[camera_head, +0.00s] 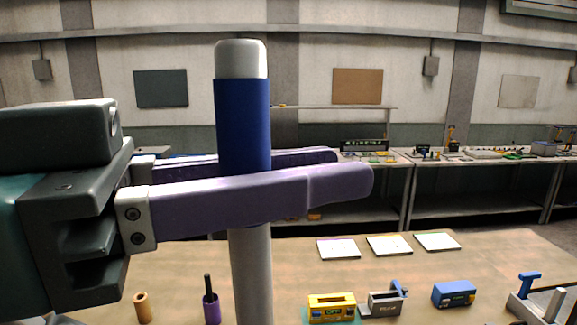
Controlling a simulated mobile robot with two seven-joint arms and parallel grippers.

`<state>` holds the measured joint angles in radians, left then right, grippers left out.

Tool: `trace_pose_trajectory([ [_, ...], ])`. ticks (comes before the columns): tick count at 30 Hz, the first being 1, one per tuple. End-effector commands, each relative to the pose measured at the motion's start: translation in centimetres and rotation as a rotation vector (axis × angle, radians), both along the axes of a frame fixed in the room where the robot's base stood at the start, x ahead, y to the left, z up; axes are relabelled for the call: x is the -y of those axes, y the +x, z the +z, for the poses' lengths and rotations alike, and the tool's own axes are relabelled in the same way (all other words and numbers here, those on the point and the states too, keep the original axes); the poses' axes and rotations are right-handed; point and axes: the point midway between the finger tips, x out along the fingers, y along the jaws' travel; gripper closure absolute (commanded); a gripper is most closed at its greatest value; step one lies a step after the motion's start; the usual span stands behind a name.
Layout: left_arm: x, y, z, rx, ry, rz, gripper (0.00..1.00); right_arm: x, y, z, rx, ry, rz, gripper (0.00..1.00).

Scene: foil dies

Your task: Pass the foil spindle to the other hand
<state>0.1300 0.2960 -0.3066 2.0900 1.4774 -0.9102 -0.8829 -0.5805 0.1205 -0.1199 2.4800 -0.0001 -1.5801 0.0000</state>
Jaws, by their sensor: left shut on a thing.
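The foil spindle (242,115) is a tall upright rod with a white top, a dark blue band and a grey-white lower shaft. It stands left of centre in the head view, close to the camera. My left gripper (350,170) comes in from the left with two long purple fingers. They are shut on the spindle around the lower part of the blue band, one finger in front and one behind. The near finger hides a piece of the spindle, and its lower end runs out of the picture. My right gripper is not in view.
Below is a wooden table (445,270). On it are three flat cards, a yellow block (331,308), a grey device (385,303), a blue box (454,293), a tan cylinder (143,307) and a purple holder (211,308). Benches (470,180) line the back wall.

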Motion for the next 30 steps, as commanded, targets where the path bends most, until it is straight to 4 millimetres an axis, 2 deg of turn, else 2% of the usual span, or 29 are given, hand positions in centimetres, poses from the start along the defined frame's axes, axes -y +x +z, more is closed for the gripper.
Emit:
trace_pose_trajectory([
  [9,-5.4,-1.3,2.0,0.002,0.005,-0.265,1.0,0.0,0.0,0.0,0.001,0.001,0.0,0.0],
  [15,-7.3,-2.1,2.7,0.001,0.0,-0.374,1.0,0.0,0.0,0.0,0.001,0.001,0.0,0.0],
  [20,-7.4,-1.9,2.6,0.0,-0.002,-0.424,1.0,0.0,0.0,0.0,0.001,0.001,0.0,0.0],
  [30,-5.5,-0.4,0.9,0.001,-0.004,-0.629,1.0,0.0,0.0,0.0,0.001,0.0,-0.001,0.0],
])
